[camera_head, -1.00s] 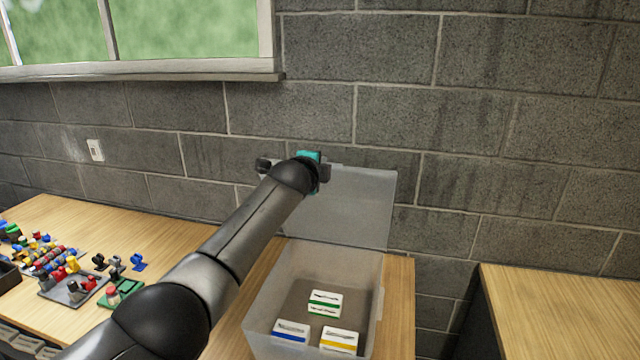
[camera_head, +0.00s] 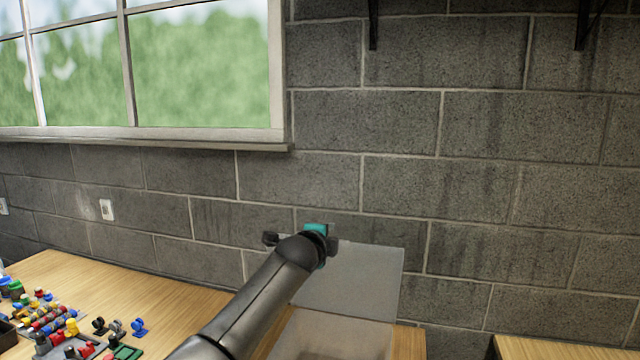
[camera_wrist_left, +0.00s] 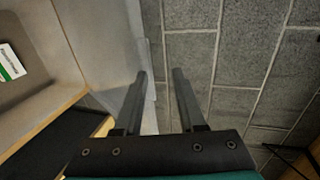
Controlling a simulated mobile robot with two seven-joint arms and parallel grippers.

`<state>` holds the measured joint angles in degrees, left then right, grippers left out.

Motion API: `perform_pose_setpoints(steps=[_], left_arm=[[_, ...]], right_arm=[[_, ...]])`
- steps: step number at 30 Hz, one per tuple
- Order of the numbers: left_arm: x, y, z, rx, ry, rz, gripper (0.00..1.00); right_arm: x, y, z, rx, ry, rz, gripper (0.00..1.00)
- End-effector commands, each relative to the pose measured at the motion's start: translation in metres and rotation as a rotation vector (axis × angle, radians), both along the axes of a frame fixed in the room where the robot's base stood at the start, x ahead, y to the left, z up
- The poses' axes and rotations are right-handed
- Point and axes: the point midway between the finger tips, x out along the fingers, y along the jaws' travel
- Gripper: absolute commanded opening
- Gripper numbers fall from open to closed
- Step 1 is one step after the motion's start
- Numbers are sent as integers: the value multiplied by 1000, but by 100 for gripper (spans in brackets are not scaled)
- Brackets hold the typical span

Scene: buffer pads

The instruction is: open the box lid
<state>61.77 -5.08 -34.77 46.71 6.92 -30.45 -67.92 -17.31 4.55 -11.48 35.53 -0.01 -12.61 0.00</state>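The translucent box lid (camera_head: 350,285) stands raised, close to the wall, at the back of the clear box (camera_head: 330,343). Only the upper back part of the box shows in the head view. The lid (camera_wrist_left: 108,45) also shows left of the fingers. My right gripper is not in view.
A green-and-white pack (camera_wrist_left: 11,63) lies inside the box. Coloured small parts (camera_head: 55,320) stand on the wooden table (camera_head: 140,295) at left. The grey block wall (camera_head: 480,200) is close behind the lid. Another wooden tabletop (camera_head: 570,348) is at lower right.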

Motion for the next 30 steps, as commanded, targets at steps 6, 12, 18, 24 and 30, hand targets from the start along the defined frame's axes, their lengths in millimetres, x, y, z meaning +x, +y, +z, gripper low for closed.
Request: perform_pose_setpoints(steps=[6,12,18,24,30], left_arm=[[-5,1,12,0,-1,-1,39],[-10,3,21,0,-2,0,39],[-16,5,33,-1,-1,-1,39],[-22,7,45,0,-4,0,39],[-28,9,56,0,-3,0,39]], right_arm=[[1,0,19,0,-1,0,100],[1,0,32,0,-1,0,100],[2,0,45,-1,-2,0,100],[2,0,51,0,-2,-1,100],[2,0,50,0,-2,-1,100]])
